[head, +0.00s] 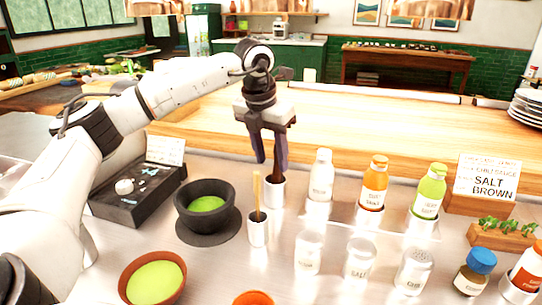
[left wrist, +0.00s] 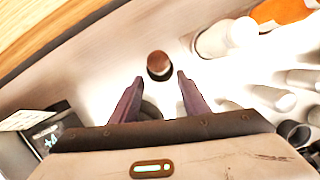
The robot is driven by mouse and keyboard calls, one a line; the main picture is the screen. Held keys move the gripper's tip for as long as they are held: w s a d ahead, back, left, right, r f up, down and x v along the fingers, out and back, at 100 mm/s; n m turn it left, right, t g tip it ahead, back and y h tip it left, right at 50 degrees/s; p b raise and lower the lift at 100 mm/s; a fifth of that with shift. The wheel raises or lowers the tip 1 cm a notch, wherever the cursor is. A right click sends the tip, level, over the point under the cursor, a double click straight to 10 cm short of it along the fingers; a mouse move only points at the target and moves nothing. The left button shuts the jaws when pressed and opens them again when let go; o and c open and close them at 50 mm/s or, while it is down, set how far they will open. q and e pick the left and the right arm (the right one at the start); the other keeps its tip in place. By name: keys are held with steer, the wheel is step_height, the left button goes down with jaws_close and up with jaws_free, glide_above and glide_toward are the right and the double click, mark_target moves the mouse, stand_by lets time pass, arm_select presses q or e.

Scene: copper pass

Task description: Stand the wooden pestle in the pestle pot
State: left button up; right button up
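The dark brown wooden pestle (head: 276,172) stands roughly upright in a metal pot (head: 275,193), which I take for the pestle pot. Its lower end is hidden inside the pot. In the left wrist view the pestle's round brown top (left wrist: 159,62) shows just past the fingertips, midway between them. My left gripper (head: 272,165) points down at the pestle from above. Its purple fingers (left wrist: 160,78) are open, with a gap on each side of the pestle. A dark mortar (head: 186,212) with green contents stands to the left. My right gripper is not in view.
A second metal cup (head: 257,232) with a light wooden stick stands in front of the pot. A white bottle (head: 320,178), an orange bottle (head: 374,185) and several shakers crowd the right. A black box (head: 125,208) lies left. A wooden ledge (head: 350,130) runs behind.

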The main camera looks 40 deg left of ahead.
arm_select(q)
steer(key=v, duration=1)
steer(key=shift+r, duration=0.2)
stand_by(0.7)
